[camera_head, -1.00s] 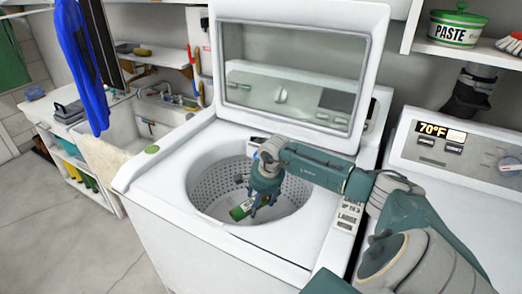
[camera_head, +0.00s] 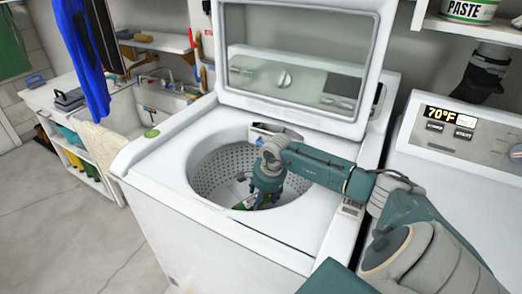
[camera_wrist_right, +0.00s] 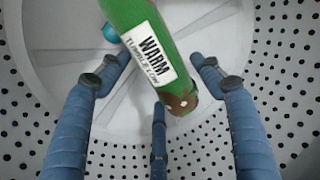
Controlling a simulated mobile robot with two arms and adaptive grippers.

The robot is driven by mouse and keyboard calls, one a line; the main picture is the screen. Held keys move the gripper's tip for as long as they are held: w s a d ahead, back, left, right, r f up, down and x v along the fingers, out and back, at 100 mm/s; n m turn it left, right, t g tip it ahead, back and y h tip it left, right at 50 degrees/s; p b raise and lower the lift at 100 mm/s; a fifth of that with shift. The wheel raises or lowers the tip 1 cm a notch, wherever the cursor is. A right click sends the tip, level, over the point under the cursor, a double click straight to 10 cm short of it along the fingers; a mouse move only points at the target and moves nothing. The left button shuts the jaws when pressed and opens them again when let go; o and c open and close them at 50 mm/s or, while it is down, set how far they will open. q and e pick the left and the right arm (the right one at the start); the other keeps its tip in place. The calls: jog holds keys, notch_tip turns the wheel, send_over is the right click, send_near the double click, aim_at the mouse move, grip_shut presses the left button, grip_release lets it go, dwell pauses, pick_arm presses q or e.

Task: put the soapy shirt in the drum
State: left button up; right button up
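The washer drum (camera_head: 215,168) is a perforated white tub under a raised lid. My right gripper (camera_head: 265,195) reaches down into it. In the right wrist view the three blue fingers of this gripper (camera_wrist_right: 160,95) are spread open. A green rolled or cylindrical thing (camera_wrist_right: 142,20) with a "WARM TUMBLE LOW" label is in the drum, beyond the fingers and apparently not gripped. Only a small green part (camera_head: 240,206) shows in the head view, beside the gripper. I cannot tell whether it is the soapy shirt; no suds show. My left gripper is out of view.
A small teal ball (camera_wrist_right: 111,33) lies on the drum floor. The raised washer lid (camera_head: 295,65) stands behind the opening. A second machine (camera_head: 450,185) is at the right. A sink (camera_head: 155,95) and a blue cloth (camera_head: 82,60) are at the left. The floor at left is clear.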

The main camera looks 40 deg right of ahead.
jog(key=shift+o, duration=0.9)
jog(key=shift+r, duration=0.1)
jog(key=shift+r+p, duration=0.25)
jog(key=shift+p, duration=0.05)
jog(key=p+v, duration=0.8)
jog(key=v, duration=0.4)
jog(key=shift+r, duration=0.2)
jog(key=shift+a, duration=0.1)
